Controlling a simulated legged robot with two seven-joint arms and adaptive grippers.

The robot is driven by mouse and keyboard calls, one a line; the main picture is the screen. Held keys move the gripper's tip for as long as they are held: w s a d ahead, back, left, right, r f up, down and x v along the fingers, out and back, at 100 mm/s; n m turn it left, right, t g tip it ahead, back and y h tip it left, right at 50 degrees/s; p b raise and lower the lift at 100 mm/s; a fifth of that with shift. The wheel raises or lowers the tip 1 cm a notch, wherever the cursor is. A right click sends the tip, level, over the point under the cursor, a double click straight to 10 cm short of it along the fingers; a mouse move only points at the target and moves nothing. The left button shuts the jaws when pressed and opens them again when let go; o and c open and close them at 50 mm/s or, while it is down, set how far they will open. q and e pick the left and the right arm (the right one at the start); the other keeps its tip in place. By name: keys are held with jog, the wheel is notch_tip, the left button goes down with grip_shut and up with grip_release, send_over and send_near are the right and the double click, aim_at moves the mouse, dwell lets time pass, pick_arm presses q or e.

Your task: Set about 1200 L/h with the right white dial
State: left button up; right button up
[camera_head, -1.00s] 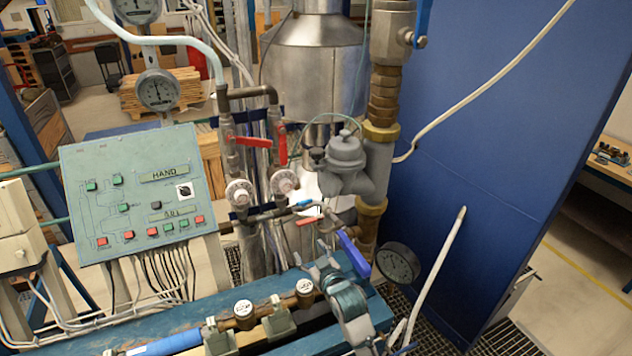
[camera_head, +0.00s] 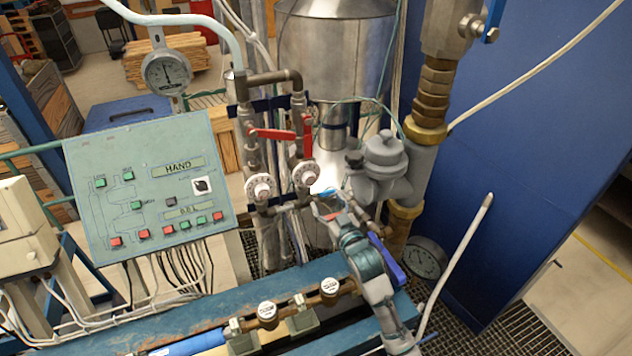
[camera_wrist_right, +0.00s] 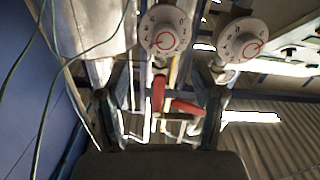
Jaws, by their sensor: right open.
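The right white dial (camera_head: 306,174) is a round knob on a vertical pipe, below a red lever. It also shows in the right wrist view (camera_wrist_right: 165,30), with numbers and a red ring on its face; its exact setting is too blurred to read. The left white dial (camera_head: 260,187) is beside it and shows in the wrist view too (camera_wrist_right: 241,42). My right gripper (camera_head: 328,205) is just below and right of the right dial, apart from it. In the wrist view its fingers (camera_wrist_right: 162,95) are spread with nothing held between them. My left gripper is not in view.
Red levers (camera_head: 272,134) stand above the dials. A grey valve body (camera_head: 383,160) and thick brass pipe (camera_head: 426,105) are close on the right. A green control panel (camera_head: 150,185) is at the left. A blue beam (camera_head: 200,315) with pipe fittings runs below.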

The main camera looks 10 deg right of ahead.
aim_at(312, 181)
jog(key=w+a, duration=0.1)
jog(key=w, duration=0.1)
jog(key=w+a, duration=0.1)
jog(key=w, duration=0.2)
jog(key=w+a+p, duration=0.1)
jog(key=w, duration=0.2)
jog(key=shift+r, duration=0.15)
jog(key=shift+w+a, duration=0.2)
jog(key=shift+w, duration=0.3)
jog(key=shift+d, duration=0.7)
jog(key=c, duration=1.1)
jog(key=shift+a, duration=0.4)
jog(key=shift+c, duration=0.2)
jog(key=shift+d+r+n+p, duration=0.15)
jog(key=shift+n+p, duration=0.15)
jog(key=shift+p, duration=0.3)
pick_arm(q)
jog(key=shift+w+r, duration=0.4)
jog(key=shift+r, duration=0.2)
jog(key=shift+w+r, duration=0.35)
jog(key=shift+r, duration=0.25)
pick_arm(e)
jog(key=shift+d, duration=0.1)
